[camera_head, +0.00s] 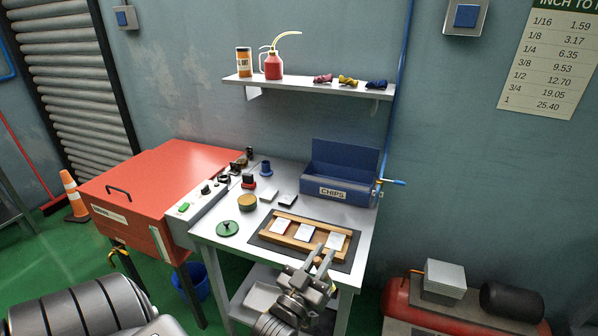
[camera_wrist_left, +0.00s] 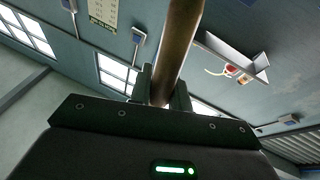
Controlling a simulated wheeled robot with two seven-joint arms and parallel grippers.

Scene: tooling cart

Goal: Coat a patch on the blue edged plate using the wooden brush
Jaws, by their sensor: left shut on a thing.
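My left gripper (camera_head: 314,264) is at the front right of the bench, over the front edge of the wooden tray. It is shut on the wooden brush, whose brown handle (camera_wrist_left: 178,50) rises between the fingers in the left wrist view. The bristles cannot be made out. Three pale plates lie in a row in the wooden tray (camera_head: 270,236): a left plate (camera_head: 283,225), a middle plate (camera_head: 304,233) and a right plate (camera_head: 337,241) nearest my gripper. Their edge colours are too small to tell. A round tin (camera_head: 247,202) and a green lid (camera_head: 228,228) stand left of the tray.
The tray lies on a dark mat (camera_head: 262,243). A blue CHIPS bin (camera_head: 340,173) stands behind it. A red cabinet (camera_head: 150,190) adjoins the bench; a shelf (camera_head: 305,87) hangs above.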

